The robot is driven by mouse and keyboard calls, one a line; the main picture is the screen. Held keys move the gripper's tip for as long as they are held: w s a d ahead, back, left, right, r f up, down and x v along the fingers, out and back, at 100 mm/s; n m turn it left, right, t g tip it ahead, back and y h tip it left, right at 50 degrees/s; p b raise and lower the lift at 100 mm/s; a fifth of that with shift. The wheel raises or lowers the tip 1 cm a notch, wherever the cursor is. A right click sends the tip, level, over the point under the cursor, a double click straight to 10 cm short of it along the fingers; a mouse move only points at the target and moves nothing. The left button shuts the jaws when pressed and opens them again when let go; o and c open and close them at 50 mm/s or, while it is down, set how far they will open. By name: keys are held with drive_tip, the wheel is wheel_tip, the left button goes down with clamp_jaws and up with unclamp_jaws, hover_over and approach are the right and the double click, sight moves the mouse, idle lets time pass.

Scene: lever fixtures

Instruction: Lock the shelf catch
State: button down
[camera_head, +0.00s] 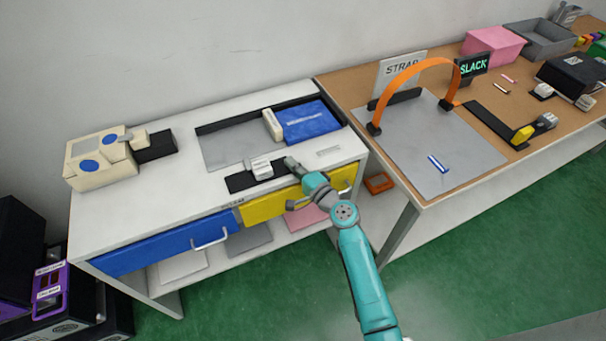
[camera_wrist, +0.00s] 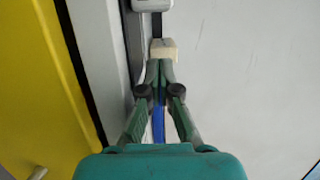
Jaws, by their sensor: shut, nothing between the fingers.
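The task's catch seems to be the small fixture on the front edge of the white cabinet top, a black plate (camera_head: 240,183) with a pale grey block (camera_head: 260,168). A pale block on a dark rail also shows at the top of the wrist view (camera_wrist: 152,4). My gripper (camera_head: 291,163) is low over the cabinet top, just right of that block. In the wrist view my gripper (camera_wrist: 161,62) is shut, its tips right at a small cream block (camera_wrist: 163,46); I cannot tell whether they touch. A blue strip (camera_wrist: 158,122) shows between the finger links.
A yellow drawer (camera_head: 262,207) and a blue drawer (camera_head: 165,245) with handles sit below. A recess with a blue box (camera_head: 308,122) lies behind. A cream fixture (camera_head: 98,165) stands at left. A brown table (camera_head: 450,195) with an orange strap (camera_head: 415,65) stands at right.

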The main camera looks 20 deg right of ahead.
sight(261, 176)
drive_tip(key=a, duration=0.2)
drive_tip(key=shift+a, duration=1.05)
drive_tip(key=shift+a, duration=2.85)
drive_tip(key=v, duration=1.2)
